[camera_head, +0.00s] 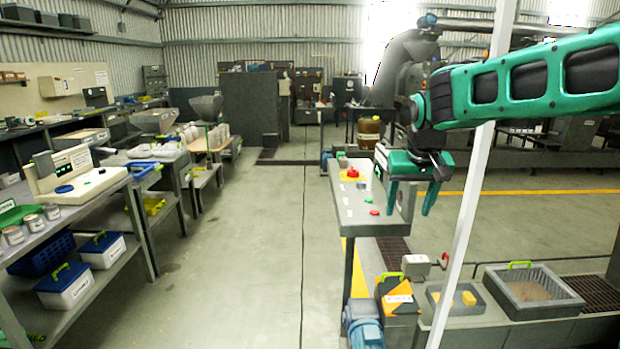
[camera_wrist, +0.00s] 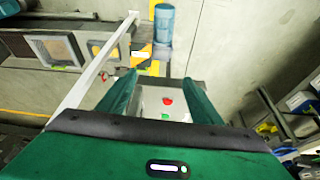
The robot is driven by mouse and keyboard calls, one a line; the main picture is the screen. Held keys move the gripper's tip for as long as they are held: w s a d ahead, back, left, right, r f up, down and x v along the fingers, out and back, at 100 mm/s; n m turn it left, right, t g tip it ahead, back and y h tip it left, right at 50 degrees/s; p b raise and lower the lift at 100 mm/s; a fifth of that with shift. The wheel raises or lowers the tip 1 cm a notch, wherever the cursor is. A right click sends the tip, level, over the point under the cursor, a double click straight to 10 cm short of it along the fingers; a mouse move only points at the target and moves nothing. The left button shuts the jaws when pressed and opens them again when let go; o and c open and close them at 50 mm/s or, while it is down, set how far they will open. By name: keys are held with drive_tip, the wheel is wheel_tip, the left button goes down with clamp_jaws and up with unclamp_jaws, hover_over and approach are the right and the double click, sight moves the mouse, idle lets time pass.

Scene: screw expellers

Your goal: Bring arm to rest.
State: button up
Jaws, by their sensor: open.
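My gripper (camera_head: 410,200) is green and hangs at the end of my outstretched arm, right of centre in the head view. Its two fingers point down and stand apart with nothing between them. It is above the right edge of a narrow grey table (camera_head: 362,218). In the wrist view my gripper (camera_wrist: 163,85) also shows spread fingers, with the table top (camera_wrist: 150,100) seen beyond them. A red knob-like thing (camera_head: 352,172) and small red and green buttons (camera_head: 374,212) are on that table.
A thin white post (camera_head: 468,215) stands close to my arm. A grey tray (camera_head: 562,304) with a green handle and a blue motor (camera_head: 364,325) are low at the right. A loaded workbench (camera_head: 75,205) lines the left. The middle aisle floor (camera_head: 260,240) is clear.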

drive_tip(key=s+d+f+m+g, duration=0.1)
drive_tip(key=s+d+f, duration=0.1)
drive_tip(key=s+d, duration=0.55)
drive_tip(key=s+d+f+m+g, duration=0.15)
drive_tip(key=s+d, duration=0.25)
drive_tip(key=s, duration=0.7)
drive_tip(key=s+d+f+m+g, duration=0.1)
drive_tip(key=s+d+f+m, duration=0.15)
drive_tip(key=s+d, duration=0.5)
drive_tip(key=s+a+f, duration=0.2)
drive_tip(key=s+f, duration=0.3)
drive_tip(key=s, duration=0.7)
drive_tip(key=shift+s+m+g+y, duration=0.2)
drive_tip(key=shift+m+g+y, duration=0.1)
drive_tip(key=shift+g, duration=0.05)
drive_tip(key=shift+w+f, duration=0.2)
drive_tip(key=shift+w, duration=0.45)
drive_tip(key=shift+c, duration=0.3)
